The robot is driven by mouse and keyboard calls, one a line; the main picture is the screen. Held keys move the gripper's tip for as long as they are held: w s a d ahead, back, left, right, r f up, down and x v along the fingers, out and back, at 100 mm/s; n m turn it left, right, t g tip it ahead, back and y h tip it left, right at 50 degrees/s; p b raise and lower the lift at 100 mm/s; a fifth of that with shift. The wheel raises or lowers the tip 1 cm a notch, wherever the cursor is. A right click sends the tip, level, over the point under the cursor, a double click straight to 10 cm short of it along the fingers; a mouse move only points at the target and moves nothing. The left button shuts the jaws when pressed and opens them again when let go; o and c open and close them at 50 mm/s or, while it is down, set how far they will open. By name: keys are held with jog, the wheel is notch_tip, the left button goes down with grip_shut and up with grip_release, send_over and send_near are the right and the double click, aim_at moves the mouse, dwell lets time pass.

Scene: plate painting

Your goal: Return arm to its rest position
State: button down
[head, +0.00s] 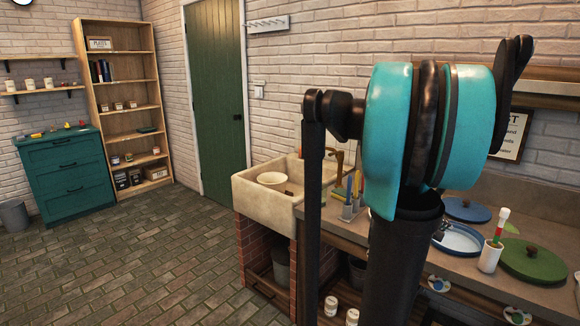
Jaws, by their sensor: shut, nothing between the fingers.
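My arm, with a teal joint and black links, stands close in front of the head camera and fills the right-centre of the view. The arm covers part of the worktop. A blue and white plate (460,239) lies on the worktop behind the arm, partly hidden by it. A white cup (490,257) with brushes stands to its right.
A stone sink (262,205) holds a bowl (272,180). A teal cabinet (68,177) and bookcase (121,82) stand at left. The tiled floor (150,255) is clear.

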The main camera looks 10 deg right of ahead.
jog(key=s+a+f+y, duration=0.1)
jog(key=a+f+y, duration=0.3)
jog(key=a, duration=0.9)
jog(key=s+a+f+n+t+y, duration=0.1)
jog(key=a+f+y, duration=0.3)
jog(key=a, duration=0.9)
jog(key=s+a+f+n+y, duration=0.1)
jog(key=s+a+f+y, duration=0.2)
jog(key=a+f, duration=0.5)
jog(key=a+y, duration=0.1)
jog(key=a, duration=0.4)
jog(key=shift+s+a+t, duration=0.2)
jog(key=shift+a+t, duration=0.15)
jog(key=shift+t, duration=0.05)
